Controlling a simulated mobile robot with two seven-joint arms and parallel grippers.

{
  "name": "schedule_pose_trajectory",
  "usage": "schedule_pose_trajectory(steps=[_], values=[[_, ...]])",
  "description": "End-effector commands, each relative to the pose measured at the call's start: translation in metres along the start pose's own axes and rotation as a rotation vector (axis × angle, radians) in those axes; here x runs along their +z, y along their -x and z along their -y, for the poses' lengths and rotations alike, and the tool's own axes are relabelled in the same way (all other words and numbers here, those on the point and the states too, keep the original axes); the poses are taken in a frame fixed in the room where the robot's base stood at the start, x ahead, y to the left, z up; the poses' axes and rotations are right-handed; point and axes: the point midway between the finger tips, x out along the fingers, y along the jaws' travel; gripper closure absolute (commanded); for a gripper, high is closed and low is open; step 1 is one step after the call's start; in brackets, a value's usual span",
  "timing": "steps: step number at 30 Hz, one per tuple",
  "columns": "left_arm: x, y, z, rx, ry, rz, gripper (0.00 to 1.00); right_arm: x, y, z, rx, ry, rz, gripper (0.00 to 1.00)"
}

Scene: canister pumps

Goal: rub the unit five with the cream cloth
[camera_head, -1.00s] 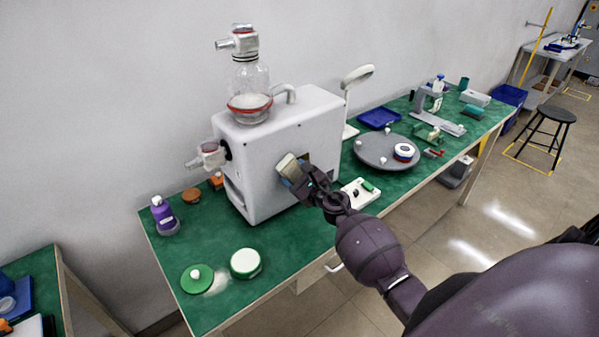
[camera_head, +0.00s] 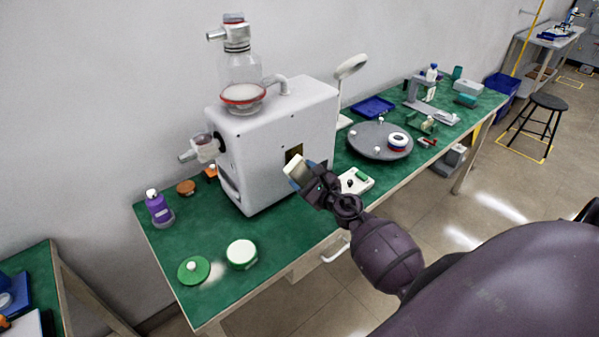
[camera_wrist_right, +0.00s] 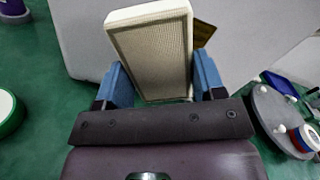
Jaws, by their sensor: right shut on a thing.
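The white boxy pump unit (camera_head: 268,130), which I take to be unit five, stands on the green bench, with a glass jar (camera_head: 240,75) on top. A dark, yellowish label-like patch (camera_head: 294,152) is on its front face. My right gripper (camera_head: 304,177) is shut on the cream cloth (camera_head: 294,166), a thick pad with a woven face. The pad also shows between the blue fingertips in the right wrist view (camera_wrist_right: 152,55), in front of the unit's face. It appears slightly apart from the face, but contact is hard to tell. My left gripper is not in view.
The bench front left is mostly clear.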

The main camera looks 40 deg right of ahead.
Motion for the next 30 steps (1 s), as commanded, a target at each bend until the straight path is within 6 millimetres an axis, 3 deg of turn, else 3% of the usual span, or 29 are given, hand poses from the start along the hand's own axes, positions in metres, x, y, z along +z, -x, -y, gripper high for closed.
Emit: schedule_pose_trajectory(steps=[13, 24, 30], values=[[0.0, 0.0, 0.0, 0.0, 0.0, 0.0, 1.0, 0.0, 0.004, 0.0, 0.0, 0.001, 0.001, 0.56], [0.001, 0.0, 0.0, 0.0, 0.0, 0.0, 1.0, 0.0, 0.029, 0.0, 0.0, 0.001, 0.001, 0.56], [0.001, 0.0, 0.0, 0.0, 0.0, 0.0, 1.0, 0.001, 0.032, 0.0, 0.0, 0.001, 0.001, 0.56]])
